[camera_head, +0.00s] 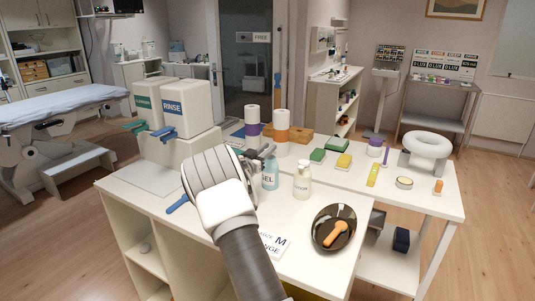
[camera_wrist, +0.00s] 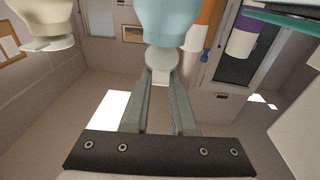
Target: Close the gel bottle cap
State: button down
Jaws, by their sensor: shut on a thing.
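The gel bottle (camera_head: 270,177) is light blue and stands upright on the white table; it also shows in the wrist view (camera_wrist: 172,22). Its pale cap (camera_wrist: 160,62) is against the end of the bottle in the wrist view, between my fingertips. My gripper (camera_head: 262,155) is at the bottle's top in the head view, and its two fingers (camera_wrist: 165,78) are shut on the cap in the wrist view. My wrist partly hides the cap in the head view. I cannot tell whether the cap is fully seated.
A cream pump bottle (camera_head: 302,183) stands just right of the gel bottle. A black bowl (camera_head: 318,236) with an orange item lies in front. White rolls (camera_head: 282,120) stand behind, and large RINSE dispensers (camera_head: 185,105) stand left. Coloured blocks and a white ring (camera_head: 428,147) are right.

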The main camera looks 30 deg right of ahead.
jog(key=f+h+b, duration=0.1)
jog(key=b, duration=0.2)
jog(key=t+h+b, duration=0.1)
jog(key=b, duration=0.3)
jog(key=shift+s+a+f+h, duration=0.2)
jog(key=shift+a+f+h, duration=0.1)
jog(key=shift+a+f, duration=0.1)
jog(key=shift+r, duration=0.1)
jog(key=c, duration=0.7)
grip_release()
jog(key=shift+r, duration=0.15)
